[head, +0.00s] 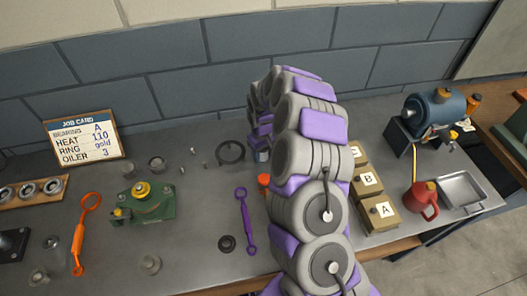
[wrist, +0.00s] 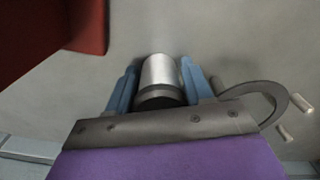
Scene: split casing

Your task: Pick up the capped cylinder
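In the wrist view a silver cylinder (wrist: 161,72) with a dark band or cap at its near end stands between the two blue fingers of my gripper (wrist: 160,82). A narrow gap shows on the left of it; the right finger is very close, and I cannot tell whether it touches. The fingers look open around it. In the head view my arm hides most of the gripper (head: 261,150), with only a bit of blue finger showing, and the cylinder is not clearly visible there.
A red-orange object (head: 264,183) stands close by, partly behind my arm; a dark red block (wrist: 60,25) fills the wrist view's upper left. A black ring (head: 230,152) and small pegs lie left of the gripper. A purple wrench (head: 245,220) and lettered boxes (head: 367,181) flank my arm.

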